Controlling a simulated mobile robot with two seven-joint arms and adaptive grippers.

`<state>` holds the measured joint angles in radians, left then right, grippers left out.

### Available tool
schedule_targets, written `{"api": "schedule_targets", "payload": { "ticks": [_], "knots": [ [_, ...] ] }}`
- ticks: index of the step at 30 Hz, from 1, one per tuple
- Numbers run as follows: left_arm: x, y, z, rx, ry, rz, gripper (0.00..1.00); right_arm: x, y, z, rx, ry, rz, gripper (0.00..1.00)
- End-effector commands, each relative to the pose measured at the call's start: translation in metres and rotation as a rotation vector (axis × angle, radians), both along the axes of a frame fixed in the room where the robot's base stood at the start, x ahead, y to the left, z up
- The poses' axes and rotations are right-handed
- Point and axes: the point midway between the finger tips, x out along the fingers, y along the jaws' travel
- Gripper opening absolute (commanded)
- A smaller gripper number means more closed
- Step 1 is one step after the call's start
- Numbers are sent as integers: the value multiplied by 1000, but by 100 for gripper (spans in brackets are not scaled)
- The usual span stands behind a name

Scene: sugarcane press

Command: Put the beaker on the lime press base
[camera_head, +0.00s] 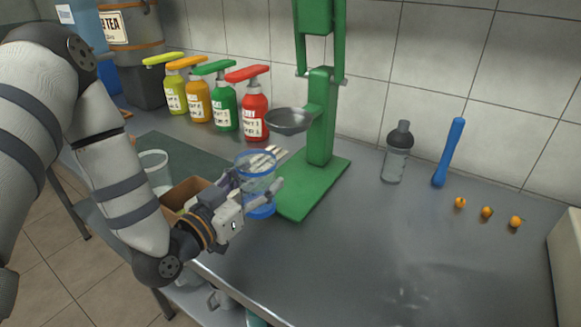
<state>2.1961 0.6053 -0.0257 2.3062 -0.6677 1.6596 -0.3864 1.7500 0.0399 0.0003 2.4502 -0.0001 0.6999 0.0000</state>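The clear beaker (258,164) with blue rim and blue bottom stands roughly upright at the left edge of the green lime press base (318,187). My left gripper (253,187) has its fingers around the beaker's sides and appears shut on it. The beaker's bottom overlaps the base's front left edge in the picture; I cannot tell whether it touches the base or the counter. The green press (321,115) rises from the back of the base, with a metal bowl (291,121) out to its left. Most of the base is bare. My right gripper is not in view.
Several pump bottles, including a red one (254,112), line the wall. A cardboard box (187,191) and clear cup (155,165) are left of the gripper. A shaker (397,155), blue muddler (449,153) and small orange fruits (486,212) are at right. The front middle counter is clear.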

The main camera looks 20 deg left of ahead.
Motion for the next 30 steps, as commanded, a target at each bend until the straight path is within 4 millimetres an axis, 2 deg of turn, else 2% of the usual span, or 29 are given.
{"api": "schedule_targets", "payload": {
  "ticks": [1, 3, 14, 30],
  "knots": [
    [16, -3, -2, 2, 0, -2, 29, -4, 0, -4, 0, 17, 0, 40],
    [36, -5, -4, 1, 3, -2, 29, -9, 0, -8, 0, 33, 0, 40],
    [100, -14, -3, 1, 2, -1, 29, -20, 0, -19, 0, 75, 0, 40],
    [101, -14, -14, 0, 1, -2, 29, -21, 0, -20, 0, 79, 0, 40]
  ]
}}
